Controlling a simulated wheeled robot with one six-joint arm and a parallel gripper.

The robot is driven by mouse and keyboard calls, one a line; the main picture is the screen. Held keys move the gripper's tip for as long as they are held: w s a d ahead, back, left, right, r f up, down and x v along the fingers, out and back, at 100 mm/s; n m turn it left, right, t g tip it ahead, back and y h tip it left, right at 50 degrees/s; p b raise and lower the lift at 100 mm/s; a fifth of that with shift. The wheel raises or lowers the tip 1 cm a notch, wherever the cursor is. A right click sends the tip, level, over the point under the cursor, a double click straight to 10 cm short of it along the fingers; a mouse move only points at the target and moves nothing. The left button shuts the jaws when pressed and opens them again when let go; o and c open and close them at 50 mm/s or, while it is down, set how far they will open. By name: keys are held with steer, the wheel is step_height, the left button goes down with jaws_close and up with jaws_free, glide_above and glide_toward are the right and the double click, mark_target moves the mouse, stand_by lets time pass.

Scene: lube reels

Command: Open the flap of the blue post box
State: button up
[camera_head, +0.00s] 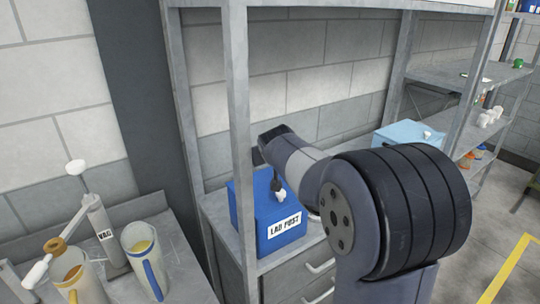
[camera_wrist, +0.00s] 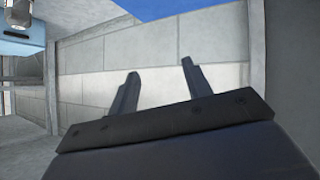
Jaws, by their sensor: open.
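The blue post box (camera_head: 262,222), with a white "LAB POST" label on its front, stands on a grey cabinet under the shelf frame. My arm reaches across above it and hides part of its top. A small dark and white piece (camera_head: 279,190) shows at its top edge; I cannot tell whether it is part of the flap. In the wrist view my gripper (camera_wrist: 160,68) is open and empty, its two dark fingers apart with pale wall blocks behind. A blue patch (camera_wrist: 195,17) shows at the top there; I cannot tell whether it is the box.
Grey shelf posts (camera_head: 240,130) stand close by my arm. A light blue box (camera_head: 408,134) sits farther right; a light blue surface also shows in the wrist view (camera_wrist: 18,45). Jugs (camera_head: 142,262) and a pump marked "VAC" (camera_head: 103,236) stand on the left bench.

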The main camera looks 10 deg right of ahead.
step_height(320, 180, up, 10)
steer(key=shift+f+b, duration=0.15)
steer(key=shift+b, duration=0.15)
step_height(320, 180, down, 10)
steer(key=shift+s+f+t, duration=0.15)
steer(key=shift+t, duration=0.15)
stand_by(0.4)
stand_by(0.4)
